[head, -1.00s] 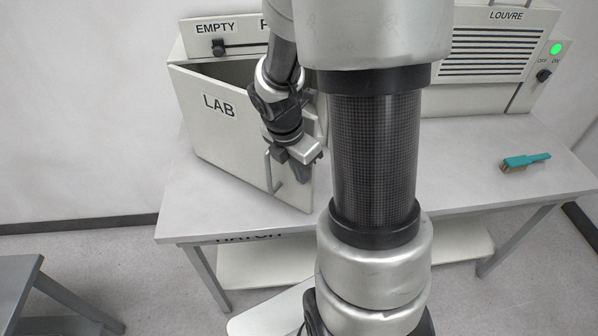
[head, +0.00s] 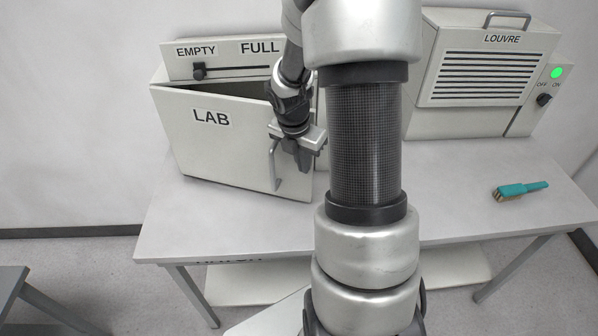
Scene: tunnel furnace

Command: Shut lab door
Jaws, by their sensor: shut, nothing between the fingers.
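The lab door (head: 220,150) is a pale panel marked LAB on the front of the box at the back left of the table. It stands partly open, with a dark gap along its top edge. Its bar handle (head: 275,168) is upright near the door's right edge. My gripper (head: 304,160) is shut and points down at the door's right end, just right of the handle. Whether it touches the door is unclear. My arm hides the right side of the box.
A slider panel marked EMPTY and FULL (head: 222,62) stands above the box. A louvre unit (head: 482,65) with a green light is at the back right. A teal-handled brush (head: 522,189) lies on the table (head: 470,210). The table's front is clear.

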